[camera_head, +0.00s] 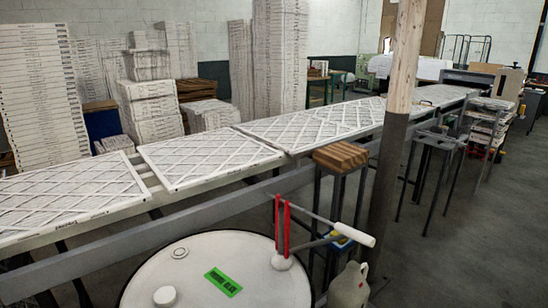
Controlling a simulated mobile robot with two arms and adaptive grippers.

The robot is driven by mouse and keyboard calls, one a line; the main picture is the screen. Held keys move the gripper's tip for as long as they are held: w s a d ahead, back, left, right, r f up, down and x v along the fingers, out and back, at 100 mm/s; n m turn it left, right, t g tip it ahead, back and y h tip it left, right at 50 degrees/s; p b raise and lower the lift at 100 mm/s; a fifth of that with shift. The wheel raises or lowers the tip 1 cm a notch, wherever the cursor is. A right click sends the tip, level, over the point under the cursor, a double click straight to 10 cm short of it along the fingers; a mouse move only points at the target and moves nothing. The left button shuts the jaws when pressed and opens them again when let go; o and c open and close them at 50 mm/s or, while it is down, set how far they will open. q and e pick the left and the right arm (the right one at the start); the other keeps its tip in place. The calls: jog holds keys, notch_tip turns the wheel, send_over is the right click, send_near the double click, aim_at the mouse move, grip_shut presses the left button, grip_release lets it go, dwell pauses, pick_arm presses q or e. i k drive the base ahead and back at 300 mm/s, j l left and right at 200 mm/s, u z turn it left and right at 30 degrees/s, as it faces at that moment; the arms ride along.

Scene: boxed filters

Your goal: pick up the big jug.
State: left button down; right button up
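A pale grey-beige jug (349,288) with a handle and a narrow neck stands at the bottom edge of the head view, right of the drum. Its lower part is cut off by the frame edge, and I cannot tell what it stands on. It is the only jug I can make out. Neither of my grippers shows in this view.
A white drum top (215,275) with a green label fills the bottom middle. Red handles (282,228) and a white-gripped rod (354,234) rise beside the jug. Behind runs a long conveyor with flat filters (205,156). A wooden post (394,130) stands right; grey floor lies beyond.

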aim_at(350, 289)
jog(key=i+l+u, duration=0.2)
jog(key=l, duration=0.8)
jog(key=i+l+u, duration=0.2)
jog(key=l, duration=0.8)
jog(key=l+u, duration=0.2)
jog(key=l, duration=0.8)
